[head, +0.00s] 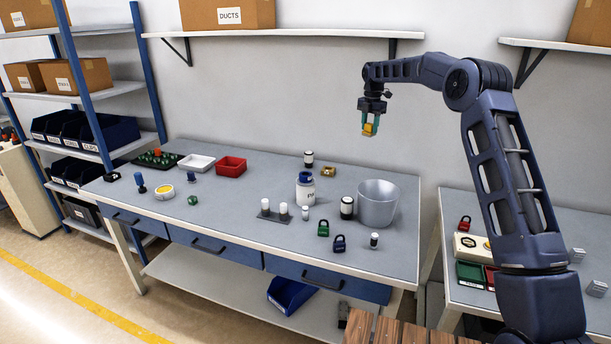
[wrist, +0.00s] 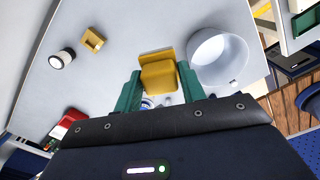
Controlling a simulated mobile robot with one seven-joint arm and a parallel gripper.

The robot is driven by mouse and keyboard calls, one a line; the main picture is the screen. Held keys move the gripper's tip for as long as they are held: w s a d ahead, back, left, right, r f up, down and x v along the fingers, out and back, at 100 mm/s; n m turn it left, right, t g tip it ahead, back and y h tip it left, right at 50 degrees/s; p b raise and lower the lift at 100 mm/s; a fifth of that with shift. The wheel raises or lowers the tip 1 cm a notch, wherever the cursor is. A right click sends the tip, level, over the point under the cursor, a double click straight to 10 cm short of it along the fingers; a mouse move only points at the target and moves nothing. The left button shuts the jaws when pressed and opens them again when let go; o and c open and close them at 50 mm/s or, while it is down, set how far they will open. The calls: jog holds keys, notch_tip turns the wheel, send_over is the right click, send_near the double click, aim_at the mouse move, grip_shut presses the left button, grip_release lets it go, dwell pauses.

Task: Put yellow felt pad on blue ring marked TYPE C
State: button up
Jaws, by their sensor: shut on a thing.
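My gripper (head: 370,118) is raised well above the back right of the bench, shut on a yellow blocky piece that I take to be the yellow felt pad (head: 369,130). In the wrist view the pad (wrist: 158,73) sits between the two green fingers, with a flat upright part at its far side. A blue ring-like top (head: 307,178) sits on a white jar (head: 305,194) near the bench's middle. I cannot read TYPE C anywhere. In the wrist view a blue and white round thing is partly hidden behind my gripper.
A grey metal bowl (head: 378,205) stands right of the jar, with a black-and-white canister (head: 347,207) between. A small yellow block (head: 328,172) and another canister (head: 308,159) lie behind the jar. Padlocks (head: 339,243) and small vials are in front.

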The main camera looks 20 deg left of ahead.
jog(key=s+a+r+n, duration=0.3)
jog(key=s+a, duration=0.5)
jog(key=a, duration=0.5)
notch_tip(320, 180, up, 3)
jog(key=n, duration=0.3)
send_over(305, 174)
jog(key=f, duration=2)
jog(key=shift+w, duration=0.2)
jog(key=shift+f, duration=0.1)
jog(key=o, duration=1)
notch_tip(305, 174, up, 12)
jog(key=shift+r, duration=0.15)
